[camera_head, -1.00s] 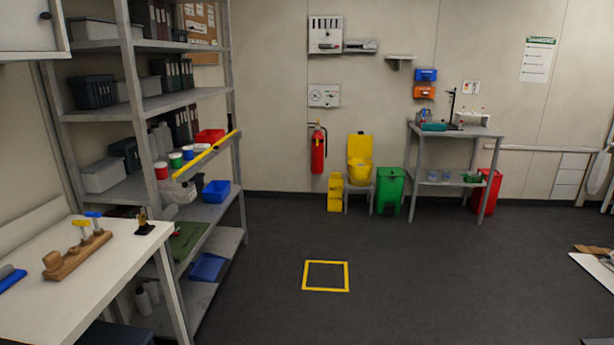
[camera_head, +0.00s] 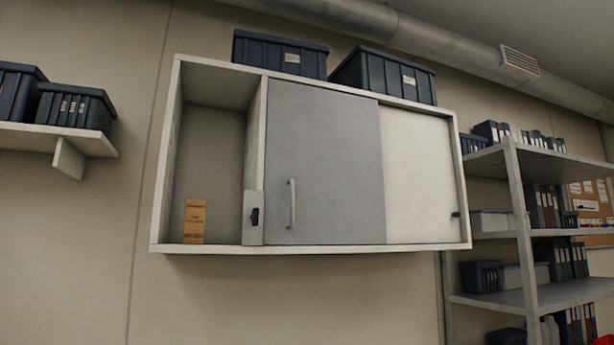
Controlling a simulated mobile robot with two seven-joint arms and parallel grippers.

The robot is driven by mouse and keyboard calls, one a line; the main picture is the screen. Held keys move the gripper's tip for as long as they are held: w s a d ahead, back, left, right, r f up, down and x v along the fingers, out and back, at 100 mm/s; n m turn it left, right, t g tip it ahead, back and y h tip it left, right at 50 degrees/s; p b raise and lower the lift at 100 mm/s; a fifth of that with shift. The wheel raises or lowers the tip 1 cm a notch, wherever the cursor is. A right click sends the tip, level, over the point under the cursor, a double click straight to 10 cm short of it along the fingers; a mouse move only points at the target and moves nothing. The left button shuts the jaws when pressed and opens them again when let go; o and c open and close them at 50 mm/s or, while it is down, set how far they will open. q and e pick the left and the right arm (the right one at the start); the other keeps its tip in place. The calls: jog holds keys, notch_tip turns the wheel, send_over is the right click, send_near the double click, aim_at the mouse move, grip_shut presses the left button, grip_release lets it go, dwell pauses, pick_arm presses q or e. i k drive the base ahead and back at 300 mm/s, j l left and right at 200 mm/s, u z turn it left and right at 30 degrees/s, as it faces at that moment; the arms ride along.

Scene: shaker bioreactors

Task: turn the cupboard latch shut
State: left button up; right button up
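A wall cupboard (camera_head: 158,205) with a white frame hangs in the middle of the head view. Its left compartment is open and holds a small orange-brown box (camera_head: 195,221). A grey sliding door (camera_head: 335,160) with a vertical handle (camera_head: 291,203) covers the middle. A white panel (camera_head: 418,175) shows at the right. A black latch (camera_head: 255,216) sits on a small grey plate at the right side of the open compartment, left of the grey door. A small dark knob (camera_head: 456,214) is at the right edge. Neither of my grippers shows.
Two dark bins (camera_head: 280,54) (camera_head: 385,76) stand on top of the cupboard. A wall shelf (camera_head: 62,138) with dark bins is at the left. A metal rack (camera_head: 522,215) with binders stands at the right. The wall below the cupboard is bare.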

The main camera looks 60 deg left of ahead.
aim_at(255, 217)
jog(key=u, duration=2)
